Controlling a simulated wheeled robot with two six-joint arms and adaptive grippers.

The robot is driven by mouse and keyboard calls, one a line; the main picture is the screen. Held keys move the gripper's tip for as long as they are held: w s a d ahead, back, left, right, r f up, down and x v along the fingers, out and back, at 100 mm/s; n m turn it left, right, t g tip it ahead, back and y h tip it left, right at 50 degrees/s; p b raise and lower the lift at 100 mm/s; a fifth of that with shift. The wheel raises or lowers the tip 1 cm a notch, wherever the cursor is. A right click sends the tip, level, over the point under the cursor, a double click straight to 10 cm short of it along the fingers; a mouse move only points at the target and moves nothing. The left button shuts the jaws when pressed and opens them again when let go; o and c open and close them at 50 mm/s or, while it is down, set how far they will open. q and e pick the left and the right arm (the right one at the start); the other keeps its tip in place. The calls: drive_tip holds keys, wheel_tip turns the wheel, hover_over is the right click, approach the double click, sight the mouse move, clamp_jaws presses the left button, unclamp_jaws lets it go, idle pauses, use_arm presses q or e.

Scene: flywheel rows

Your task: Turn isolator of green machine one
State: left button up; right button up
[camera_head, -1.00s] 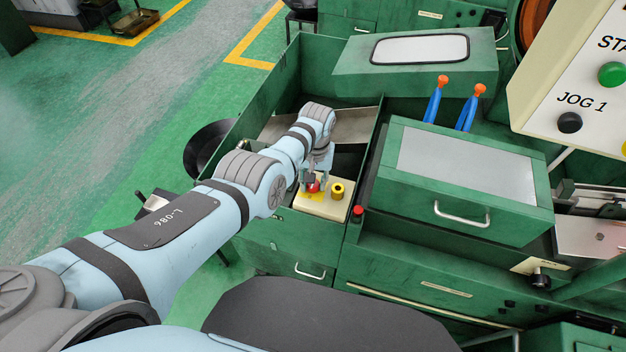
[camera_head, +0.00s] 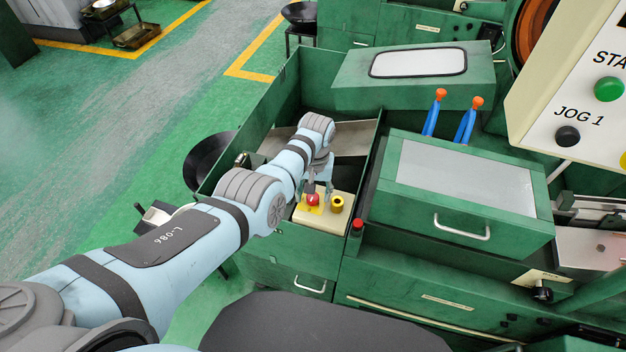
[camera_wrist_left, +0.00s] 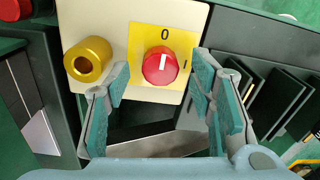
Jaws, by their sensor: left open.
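The isolator is a red round knob (camera_head: 312,199) on a yellow plate, set on a cream panel (camera_head: 325,214) of the green machine. In the left wrist view the knob (camera_wrist_left: 160,65) has a white line that points up towards the "0"; an "I" mark is at its right. My left gripper (camera_head: 320,186) is at the panel, close to the knob. In the wrist view its open fingers (camera_wrist_left: 162,78) lie left and right of the knob's lower side, with nothing between them. I cannot tell whether they touch it. My right gripper is not in view.
A yellow ring-shaped knob (camera_head: 337,204) sits just right of the isolator. A red button (camera_head: 357,224) is on the machine's edge. Blue levers with orange tips (camera_head: 467,122) stand behind. A green box with a handle (camera_head: 455,190) and a cream control box (camera_head: 575,95) are at right.

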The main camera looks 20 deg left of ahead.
sight(314, 196)
use_arm(q)
wheel_tip(314, 196, up, 11)
drive_tip(key=shift+d+r, duration=0.15)
idle(0.4)
